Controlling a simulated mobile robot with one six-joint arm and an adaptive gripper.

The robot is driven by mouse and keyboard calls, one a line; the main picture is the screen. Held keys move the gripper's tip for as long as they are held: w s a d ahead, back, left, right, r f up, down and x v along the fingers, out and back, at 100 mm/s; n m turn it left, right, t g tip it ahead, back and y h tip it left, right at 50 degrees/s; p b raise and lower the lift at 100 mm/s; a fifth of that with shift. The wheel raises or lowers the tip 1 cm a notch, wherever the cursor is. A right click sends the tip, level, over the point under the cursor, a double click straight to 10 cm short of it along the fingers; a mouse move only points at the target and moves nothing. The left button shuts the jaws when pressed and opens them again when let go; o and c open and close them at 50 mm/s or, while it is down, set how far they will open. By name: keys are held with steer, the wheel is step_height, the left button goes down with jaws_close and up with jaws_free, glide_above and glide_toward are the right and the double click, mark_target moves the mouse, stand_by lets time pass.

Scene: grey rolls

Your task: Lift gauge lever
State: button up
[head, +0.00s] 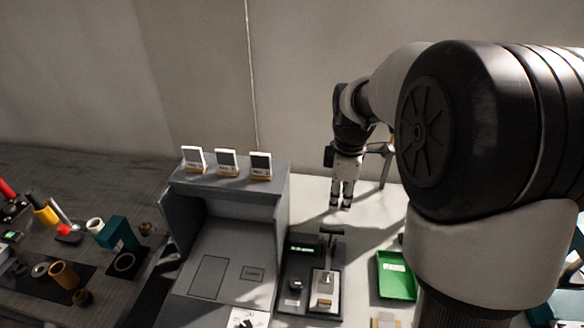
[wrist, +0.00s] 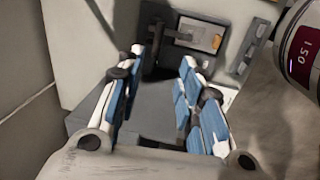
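The gauge (head: 297,272) is a dark flat device with a small green-lit display, standing on the pale table in the head view. Its lever (head: 331,232) looks like a dark bar on a short post at the back of its light plate. In the wrist view the gauge's light plate (wrist: 197,33) and the dark lever (wrist: 161,34) show beyond the fingertips. My gripper (head: 341,206) points down above the table, behind the gauge and apart from it. It also shows in the wrist view (wrist: 162,61), with its blue-padded fingers spread and nothing between them.
A green tray (head: 398,285) lies right of the gauge. A grey cabinet (head: 232,245) with several small cards on top stands left of it. A dark bench (head: 35,175) with loose tools and rolls is at far left. A labelled cylinder (wrist: 304,50) is at the wrist view's right edge.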

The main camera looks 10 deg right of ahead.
mark_target(334, 230)
steer(key=f+b, duration=0.1)
steer(key=f, duration=0.5)
steer(key=w+f+b, duration=0.1)
steer(key=f+b, duration=0.1)
steer(key=f, duration=0.4)
steer(key=w+d+f+b, duration=0.1)
steer(key=f+b, duration=0.1)
steer(key=f, duration=0.4)
steer(key=shift+w, duration=0.15)
steer(key=shift+r, duration=0.1)
steer(key=shift+c, duration=0.5)
jaws_close()
